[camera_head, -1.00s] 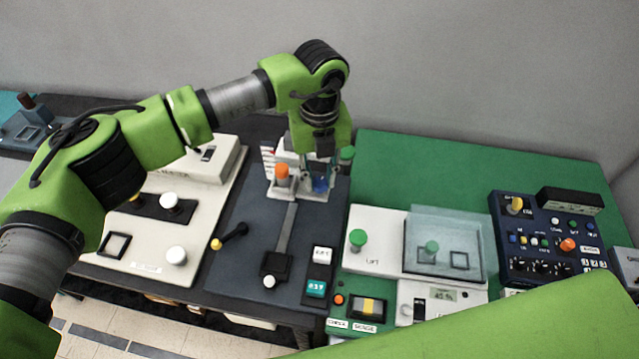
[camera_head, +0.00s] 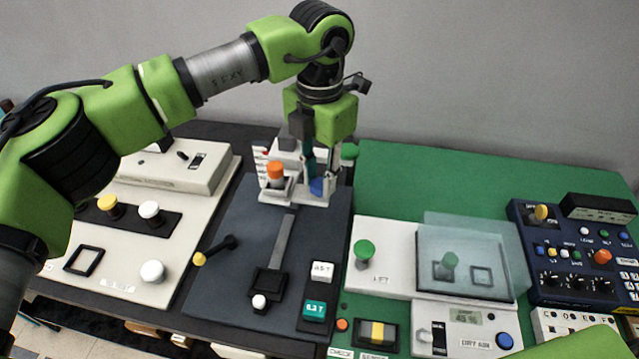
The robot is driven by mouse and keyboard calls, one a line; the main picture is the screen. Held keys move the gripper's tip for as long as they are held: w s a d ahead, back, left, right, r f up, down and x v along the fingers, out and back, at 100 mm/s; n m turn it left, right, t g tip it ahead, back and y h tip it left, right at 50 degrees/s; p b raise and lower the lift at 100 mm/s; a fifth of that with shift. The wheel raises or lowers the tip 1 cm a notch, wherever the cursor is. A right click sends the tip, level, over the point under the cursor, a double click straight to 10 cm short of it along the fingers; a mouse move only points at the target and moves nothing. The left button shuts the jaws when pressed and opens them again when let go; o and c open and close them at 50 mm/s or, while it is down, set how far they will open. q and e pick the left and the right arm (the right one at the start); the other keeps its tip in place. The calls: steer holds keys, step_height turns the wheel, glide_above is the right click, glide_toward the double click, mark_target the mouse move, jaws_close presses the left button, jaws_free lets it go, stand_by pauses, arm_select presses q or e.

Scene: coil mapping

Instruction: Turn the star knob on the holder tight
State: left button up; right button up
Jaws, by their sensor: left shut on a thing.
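The white holder (camera_head: 268,196) stands at the back of the dark grey panel. A green knob (camera_head: 349,151) shows at its upper right; I cannot make out a star shape on it. A blue round part (camera_head: 318,187) sits low on the holder's right side. My left gripper (camera_head: 311,172) points down at the holder from above, in front of its middle. It is shut on a slim dark teal thing (camera_head: 309,160), mostly hidden by the fingers. The green knob is to the right of the fingers and apart from them. My right gripper is out of view.
An orange-capped part (camera_head: 275,172) stands at the holder's left, close to my left fingers. A slide track and a yellow-tipped lever (camera_head: 199,259) lie in front. A clear cover (camera_head: 470,260) stands on the right. The green mat (camera_head: 430,180) behind it is bare.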

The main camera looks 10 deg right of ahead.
mark_target(320, 183)
arm_select(q)
steer(key=m+b, duration=0.1)
steer(key=m, duration=0.2)
steer(key=shift+m, duration=0.3)
steer(key=shift+r+m+b, duration=0.1)
steer(key=shift+m+b, duration=0.35)
steer(key=shift+m, duration=1.35)
steer(key=o, duration=1.1)
steer(key=shift+r, duration=0.1)
step_height(320, 183, up, 12)
